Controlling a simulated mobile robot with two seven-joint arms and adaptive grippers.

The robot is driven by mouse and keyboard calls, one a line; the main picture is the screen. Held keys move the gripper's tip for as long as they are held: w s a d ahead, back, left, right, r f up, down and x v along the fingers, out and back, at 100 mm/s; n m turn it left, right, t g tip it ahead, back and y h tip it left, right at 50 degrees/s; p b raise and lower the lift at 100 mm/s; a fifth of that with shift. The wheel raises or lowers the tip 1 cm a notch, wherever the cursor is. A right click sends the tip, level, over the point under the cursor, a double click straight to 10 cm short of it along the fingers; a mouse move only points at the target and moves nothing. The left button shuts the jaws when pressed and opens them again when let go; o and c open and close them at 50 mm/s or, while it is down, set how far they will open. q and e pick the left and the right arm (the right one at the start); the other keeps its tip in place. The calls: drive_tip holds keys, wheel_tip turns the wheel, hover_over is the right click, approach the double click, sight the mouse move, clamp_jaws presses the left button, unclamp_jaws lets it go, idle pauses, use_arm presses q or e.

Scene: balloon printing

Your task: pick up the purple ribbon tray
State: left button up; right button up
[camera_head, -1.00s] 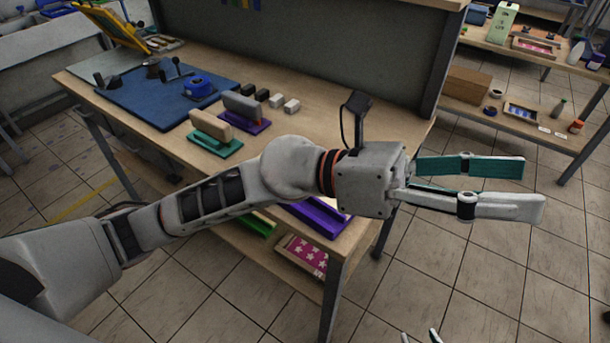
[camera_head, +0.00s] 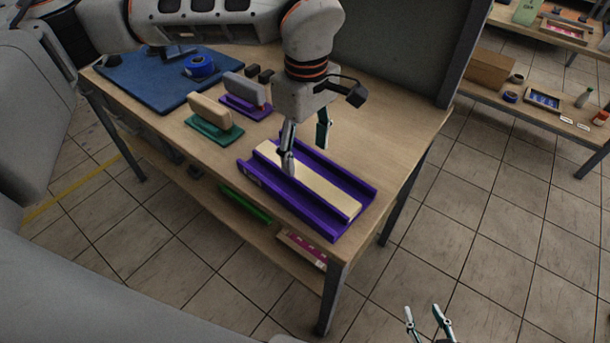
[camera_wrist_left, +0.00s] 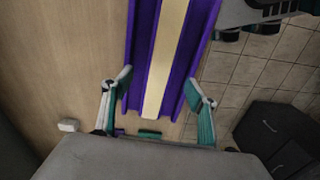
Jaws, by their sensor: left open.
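The purple ribbon tray (camera_head: 290,206) lies on the near right end of the wooden table, with a cream strip along its middle. My left gripper (camera_head: 305,145) is open and points down over the tray's far left part. In the left wrist view, the tray (camera_wrist_left: 138,60) runs between the spread fingers of the left gripper (camera_wrist_left: 158,84); I cannot tell whether they touch it. My right gripper (camera_head: 424,318) shows only its fingertips at the bottom edge, apart and empty, over the floor.
A green-based block (camera_head: 214,130) and a purple-based block (camera_head: 246,104) stand left of the tray. A blue mat (camera_head: 150,88) with a blue tape roll (camera_head: 199,66) lies farther left. A grey panel (camera_head: 400,45) stands at the back.

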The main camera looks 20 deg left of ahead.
sight(304, 174)
use_arm(q)
drive_tip(key=f, duration=0.7)
drive_tip(key=shift+a, duration=0.2)
drive_tip(key=shift+r, duration=0.1)
drive_tip(key=c, duration=1.4)
